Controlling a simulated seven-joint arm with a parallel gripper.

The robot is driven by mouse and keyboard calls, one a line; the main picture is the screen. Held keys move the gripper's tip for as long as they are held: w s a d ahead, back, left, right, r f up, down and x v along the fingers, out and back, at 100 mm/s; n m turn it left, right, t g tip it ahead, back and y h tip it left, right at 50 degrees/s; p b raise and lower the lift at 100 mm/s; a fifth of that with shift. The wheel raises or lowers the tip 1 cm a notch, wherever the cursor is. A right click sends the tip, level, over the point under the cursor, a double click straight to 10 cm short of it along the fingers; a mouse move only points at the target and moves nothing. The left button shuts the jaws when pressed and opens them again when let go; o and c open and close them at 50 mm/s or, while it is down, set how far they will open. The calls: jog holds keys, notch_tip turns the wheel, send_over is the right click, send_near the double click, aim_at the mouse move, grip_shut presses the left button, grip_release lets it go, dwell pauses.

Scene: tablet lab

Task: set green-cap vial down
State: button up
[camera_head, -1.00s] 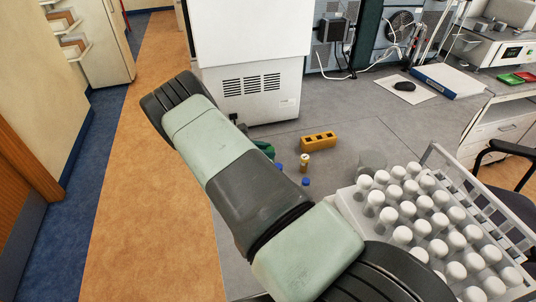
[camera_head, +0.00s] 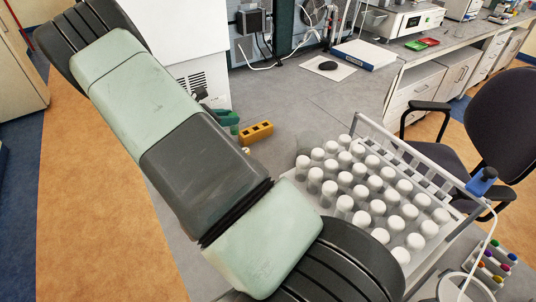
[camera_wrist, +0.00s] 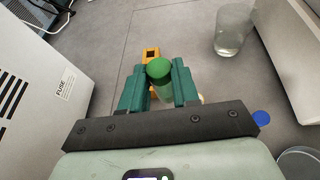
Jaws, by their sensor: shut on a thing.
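The green-cap vial (camera_wrist: 159,70) is between the two green fingers of my gripper (camera_wrist: 159,88) in the wrist view, its round cap towards the camera. My gripper is shut on it. I cannot tell whether the vial's base touches the bench.
A white machine (camera_wrist: 48,70) stands to the left in the wrist view. A clear glass vessel (camera_wrist: 233,30) stands at upper right, and a blue cap (camera_wrist: 262,118) shows at right. A large rack of white-capped tubes (camera_head: 357,118) stands right of my arm. Grey bench (camera_head: 285,110) is bare behind.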

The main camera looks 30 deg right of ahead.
jog(key=s+d, duration=0.6)
jog(key=d, duration=0.4)
jog(key=shift+n+t, duration=0.3)
jog(key=shift+t, duration=0.2)
jog(key=shift+s+d+f, duration=0.1)
jog(key=shift+d+f, duration=0.1)
jog(key=shift+f, duration=1.6)
jog(key=shift+s+d+f, duration=0.15)
jog(key=shift+f, duration=1.65)
jog(key=shift+s+d+f, duration=0.1)
jog(key=shift+d+f, duration=0.1)
jog(key=shift+f, duration=1.6)
jog(key=shift+f, duration=0.15)
jog(key=o, duration=1)
jog(key=shift+o, duration=0.2)
